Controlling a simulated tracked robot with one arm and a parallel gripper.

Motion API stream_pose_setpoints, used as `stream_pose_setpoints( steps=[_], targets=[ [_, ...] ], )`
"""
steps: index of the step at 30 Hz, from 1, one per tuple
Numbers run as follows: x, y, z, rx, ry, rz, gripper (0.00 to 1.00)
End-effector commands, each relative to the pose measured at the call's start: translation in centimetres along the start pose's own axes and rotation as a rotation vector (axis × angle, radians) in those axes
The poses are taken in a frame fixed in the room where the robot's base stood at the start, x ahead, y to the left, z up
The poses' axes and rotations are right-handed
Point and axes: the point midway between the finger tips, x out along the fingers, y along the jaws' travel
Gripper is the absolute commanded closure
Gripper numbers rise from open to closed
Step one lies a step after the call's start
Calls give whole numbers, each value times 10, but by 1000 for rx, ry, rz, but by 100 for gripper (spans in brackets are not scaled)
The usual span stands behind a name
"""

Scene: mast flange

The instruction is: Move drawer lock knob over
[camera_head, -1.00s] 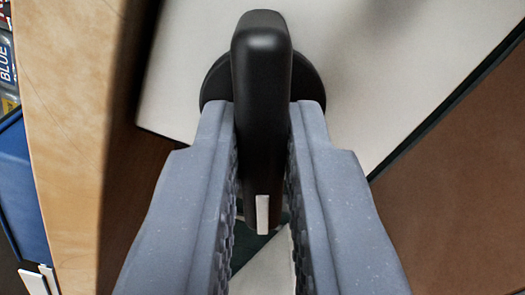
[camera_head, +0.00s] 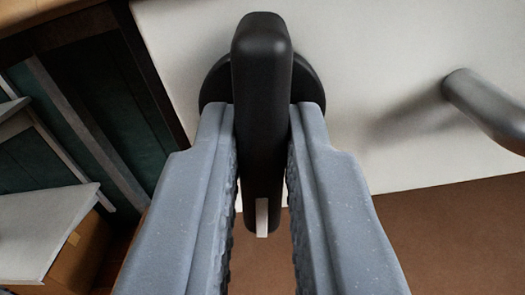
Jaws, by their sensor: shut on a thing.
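The drawer lock knob (camera_head: 262,110) is a black elongated lever with a round black base behind it and a small white mark near its lower end. It stands out from a pale drawer front (camera_head: 390,60) in the upper middle of the view. My gripper (camera_head: 262,110) has its two grey ridged fingers on either side of the knob, shut on it. The fingertips reach close to the round base, which they partly cover.
A grey bar handle (camera_head: 490,110) sticks out from the pale front at the right. Brown floor (camera_head: 430,235) shows below. At the left are dark green panels (camera_head: 110,110) and a white-topped piece (camera_head: 40,230) with a cardboard-brown side. A wooden edge (camera_head: 45,20) runs along the top left.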

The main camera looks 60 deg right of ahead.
Motion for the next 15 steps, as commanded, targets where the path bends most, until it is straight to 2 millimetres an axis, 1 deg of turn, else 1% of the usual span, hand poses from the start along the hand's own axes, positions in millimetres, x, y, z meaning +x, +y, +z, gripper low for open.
stream_pose_setpoints(
  steps=[1, 7, 15],
  targets=[
    [0, 10, 3, -38, -10, 19, 100],
    [0, 11, 5, -145, -13, 19, 100],
    [0, 11, 5, -210, -13, 19, 100]
  ],
)
